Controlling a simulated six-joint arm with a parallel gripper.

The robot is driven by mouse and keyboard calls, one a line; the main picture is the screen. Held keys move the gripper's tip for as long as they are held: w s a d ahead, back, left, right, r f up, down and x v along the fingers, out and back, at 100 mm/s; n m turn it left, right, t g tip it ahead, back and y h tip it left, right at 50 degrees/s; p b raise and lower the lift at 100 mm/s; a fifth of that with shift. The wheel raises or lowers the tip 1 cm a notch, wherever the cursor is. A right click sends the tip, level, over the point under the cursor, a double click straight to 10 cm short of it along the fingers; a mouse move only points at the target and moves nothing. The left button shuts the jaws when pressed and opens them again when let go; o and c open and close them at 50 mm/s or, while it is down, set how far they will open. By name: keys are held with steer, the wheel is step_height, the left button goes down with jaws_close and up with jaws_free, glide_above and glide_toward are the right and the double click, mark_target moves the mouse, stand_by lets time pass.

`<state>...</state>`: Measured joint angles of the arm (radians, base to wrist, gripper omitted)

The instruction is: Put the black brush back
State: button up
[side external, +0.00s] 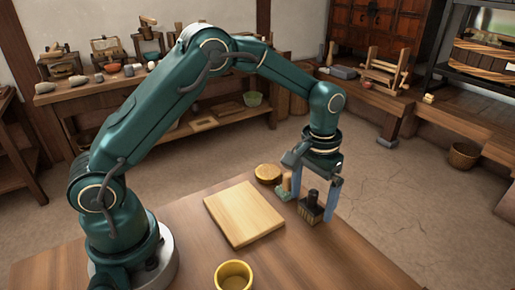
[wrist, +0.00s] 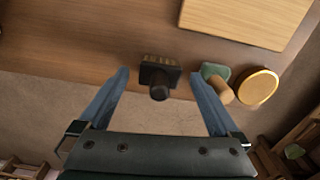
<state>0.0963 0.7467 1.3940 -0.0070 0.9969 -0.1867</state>
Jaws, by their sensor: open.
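The black brush (side external: 311,205) stands on the wooden table with its knob handle up and pale bristles along its lower edge. In the wrist view the brush (wrist: 158,78) lies between my two blue fingers, with a gap on each side. My gripper (side external: 314,207) is open and points down, its fingers on either side of the brush. My gripper also shows in the wrist view (wrist: 160,76). I cannot tell whether the brush has a marked home place.
A green-based brush with a wooden handle (side external: 283,188) stands close beside the black brush, left in the side view. A round wooden lidlike disc (side external: 267,173) is behind it. A pale board (side external: 243,213) and a yellow cup (side external: 233,275) are on the table. The front right is clear.

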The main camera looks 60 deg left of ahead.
mark_target(313, 190)
step_height(313, 190, up, 11)
steer(key=shift+r, duration=0.15)
steer(key=s+a+r+t, duration=0.2)
steer(key=s+r+t, duration=0.1)
steer(key=s+r, duration=0.4)
steer(key=s+f+t, duration=0.1)
steer(key=s+f, duration=0.1)
steer(key=s, duration=0.3)
steer(key=s+a+f+m+t, duration=0.1)
steer(key=s+f, duration=0.2)
steer(key=s, duration=0.3)
steer(key=shift+s+a+f+t, duration=0.15)
steer(key=shift+s+a+t, duration=0.05)
steer(key=shift+a+t, duration=0.1)
